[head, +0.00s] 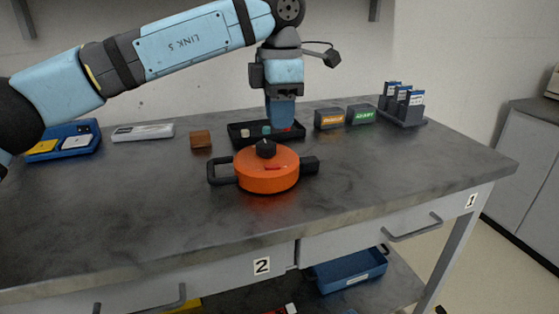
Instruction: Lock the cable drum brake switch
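An orange round drum (267,176) sits on the grey table, with a black knob (266,148) on top. My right gripper is out of view.
A black tray (240,140) with small items lies behind the drum. A wooden block (200,139), a white device (143,132) and a blue tray (92,139) are left. Orange-labelled (328,119) and green-labelled (361,114) boxes and a card rack (403,114) stand right. The table front is clear.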

